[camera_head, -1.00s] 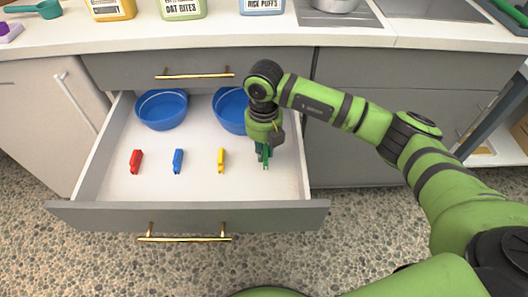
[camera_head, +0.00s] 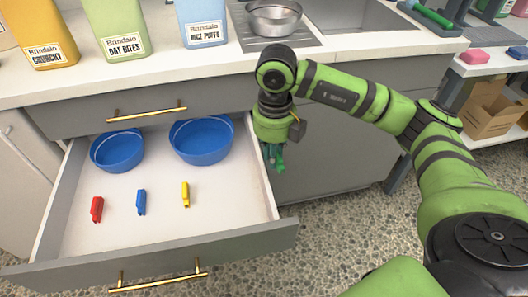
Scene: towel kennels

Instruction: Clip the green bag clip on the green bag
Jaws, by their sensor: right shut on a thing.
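The green bag (camera_head: 118,27), labelled Oat Bites, stands upright on the counter between a yellow bag and a blue bag. Its top is cut off by the frame. My right gripper (camera_head: 274,149) is shut on the dark green bag clip (camera_head: 277,162) and points downward, with the clip below it. The clip is partly covered by the fingers. The gripper appears over or just beyond the right wall of the open drawer, in front of the counter. My left gripper is out of view.
The open drawer (camera_head: 150,259) holds red (camera_head: 97,209), blue (camera_head: 141,202) and yellow (camera_head: 185,194) clips and two blue bowls (camera_head: 118,151). The yellow bag (camera_head: 37,35) and blue bag (camera_head: 201,22) flank the green one. A metal pot (camera_head: 273,18) stands right of the bags.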

